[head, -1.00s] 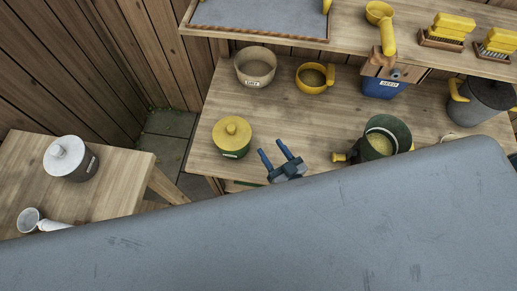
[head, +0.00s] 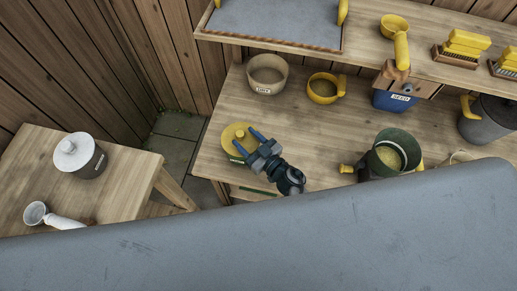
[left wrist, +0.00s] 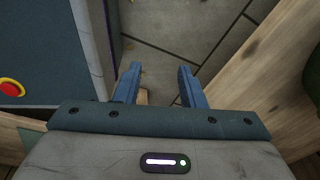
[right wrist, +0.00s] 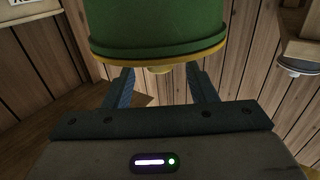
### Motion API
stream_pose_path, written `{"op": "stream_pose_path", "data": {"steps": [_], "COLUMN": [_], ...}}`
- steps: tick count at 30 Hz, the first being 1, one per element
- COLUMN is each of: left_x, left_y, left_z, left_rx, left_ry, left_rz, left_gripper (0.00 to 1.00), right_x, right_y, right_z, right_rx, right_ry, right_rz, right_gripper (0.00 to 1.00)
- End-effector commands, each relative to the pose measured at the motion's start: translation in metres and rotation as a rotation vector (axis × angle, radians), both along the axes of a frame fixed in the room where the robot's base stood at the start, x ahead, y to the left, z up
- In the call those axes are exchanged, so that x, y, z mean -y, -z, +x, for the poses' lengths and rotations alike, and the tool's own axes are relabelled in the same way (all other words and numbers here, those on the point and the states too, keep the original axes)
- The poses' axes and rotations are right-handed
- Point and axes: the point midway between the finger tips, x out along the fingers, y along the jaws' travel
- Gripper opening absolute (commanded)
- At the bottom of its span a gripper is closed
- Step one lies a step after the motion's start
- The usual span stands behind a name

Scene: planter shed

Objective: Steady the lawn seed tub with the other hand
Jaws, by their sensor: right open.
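A green tub with a yellow knobbed lid (head: 231,133) stands at the left front of the bench; it fits the lawn seed tub, but its label is too small to read. In the right wrist view the green tub (right wrist: 158,25) appears upside down, its lid knob between the finger directions. My right gripper (head: 246,140) is open and empty, its fingers overlapping the tub's right side in the head view; contact cannot be told. My left gripper (left wrist: 158,75) is outside the head view; in its wrist view it is open and empty above the paved floor.
A beige pot (head: 267,82), a yellow cup (head: 323,92), a blue SEED box (head: 393,101) and a dark green pot (head: 402,148) stand on the bench. A white-lidded grey tub (head: 88,163) and a white scoop (head: 50,217) are on the left table. A shelf edge (head: 270,43) overhangs the back.

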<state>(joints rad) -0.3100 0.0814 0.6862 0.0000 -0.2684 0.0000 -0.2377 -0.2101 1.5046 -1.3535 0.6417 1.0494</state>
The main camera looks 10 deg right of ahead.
Motion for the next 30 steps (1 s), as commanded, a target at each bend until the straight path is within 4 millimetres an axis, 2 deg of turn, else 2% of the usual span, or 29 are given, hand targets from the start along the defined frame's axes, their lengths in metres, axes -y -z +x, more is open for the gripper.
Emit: {"op": "stream_pose_path", "data": {"steps": [6, 18, 19, 26, 28, 30], "left_x": [0.000, 0.000, 0.000, 0.000, 0.000, 0.000], "left_y": [0.000, 0.000, 0.000, 0.000, 0.000, 0.000], "left_z": [0.000, 0.000, 0.000, 0.000, 0.000, 0.001], "left_rx": [0.000, 0.000, 0.000, 0.000, 0.000, 0.001], "left_ry": [0.000, 0.000, 0.000, 0.000, 0.000, -0.005], "left_rz": [0.000, 0.000, 0.000, 0.000, 0.000, -0.002], "left_gripper": [0.36, 0.36, 0.36, 0.36, 0.36, 0.50], "right_x": [-0.015, -0.020, -0.020, -0.019, -0.019, -0.019], "right_y": [0.000, 0.000, 0.000, 0.000, 0.000, 0.000], "right_z": [0.024, 0.030, 0.030, 0.029, 0.029, 0.029], "right_rx": [0.000, 0.000, 0.000, 0.000, 0.000, 0.000], "right_ry": [0.001, 0.001, 0.001, 0.001, 0.001, 0.001], "right_rz": [0.001, 0.000, 0.000, 0.000, 0.000, 0.000], "right_gripper": [0.52, 0.52, 0.50, 0.05, 0.05, 0.05]}}
